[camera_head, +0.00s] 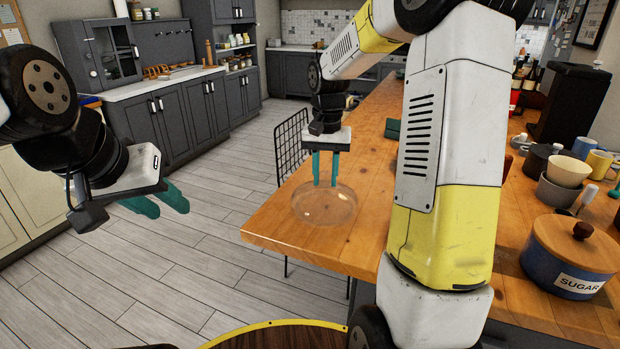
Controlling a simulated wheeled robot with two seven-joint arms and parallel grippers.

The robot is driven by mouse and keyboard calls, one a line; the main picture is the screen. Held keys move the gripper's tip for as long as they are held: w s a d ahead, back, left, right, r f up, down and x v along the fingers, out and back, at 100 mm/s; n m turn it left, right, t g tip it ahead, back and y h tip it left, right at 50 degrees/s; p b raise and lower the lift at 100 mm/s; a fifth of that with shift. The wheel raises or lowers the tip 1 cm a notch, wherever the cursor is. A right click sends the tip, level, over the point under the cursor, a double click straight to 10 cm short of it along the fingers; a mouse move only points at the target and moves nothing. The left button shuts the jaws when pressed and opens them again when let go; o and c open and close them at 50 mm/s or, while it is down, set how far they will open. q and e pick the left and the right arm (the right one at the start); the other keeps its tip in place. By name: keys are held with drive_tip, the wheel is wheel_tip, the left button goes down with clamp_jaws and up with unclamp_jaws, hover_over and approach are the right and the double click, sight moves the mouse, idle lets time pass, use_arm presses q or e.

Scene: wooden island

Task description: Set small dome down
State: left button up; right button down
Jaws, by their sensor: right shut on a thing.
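The small dome (325,206) is clear, low and round, at the near left corner of the wooden island top (290,245). My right gripper (325,183) points straight down over its middle, with its teal fingers shut on the dome's top. The grasped part is see-through and hard to make out. The dome looks level and at or very near the wood; I cannot tell whether its rim touches. My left gripper (172,208) is empty and open, its teal fingertips apart, over the floor at the left.
A black wire chair (291,143) stands by the island's left edge. A blue sugar pot (570,255), a cream bowl (568,170) and several mugs crowd the right side. A dark green item (393,128) lies behind the dome. Bare wood surrounds the dome.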

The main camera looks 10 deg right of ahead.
sight(321, 184)
drive_tip(key=shift+w+a+f, duration=0.1)
drive_tip(key=shift+w+a, duration=0.05)
drive_tip(key=shift+w, duration=0.45)
drive_tip(key=shift+w+a+f, duration=0.1)
drive_tip(key=shift+w+a, duration=0.05)
drive_tip(key=shift+w, duration=0.4)
drive_tip(key=shift+f, duration=1.6)
drive_tip(key=shift+f, duration=0.1)
drive_tip(key=c, duration=1.1)
unclamp_jaws()
